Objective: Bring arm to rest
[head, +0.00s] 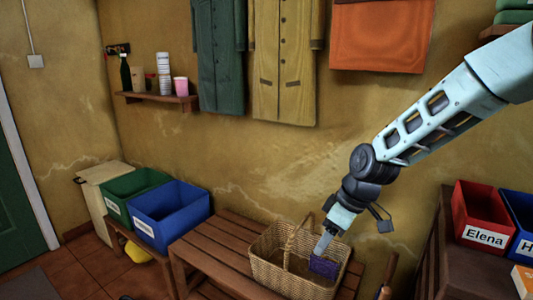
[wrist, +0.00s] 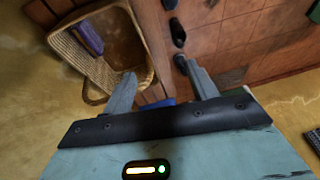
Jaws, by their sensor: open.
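My gripper (head: 324,243) reaches down over the right part of a wicker basket (head: 276,277) on the slatted wooden bench. In the wrist view its two fingers (wrist: 160,78) are spread apart with nothing between them. A purple-blue item (head: 322,267) is in the basket, just below the fingers in the head view. In the wrist view the item (wrist: 90,38) lies inside the basket (wrist: 70,72), left of the left finger and apart from it. My arm stretches from the upper right down to the basket.
Left of the basket stand a blue bin (head: 170,213) and a green bin (head: 125,195). On the right are a red bin labelled Elena (head: 478,215) and another blue bin (head: 522,215). Coats (head: 283,60) hang on the wall behind. Dark shoes (wrist: 178,32) lie on the tiled floor.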

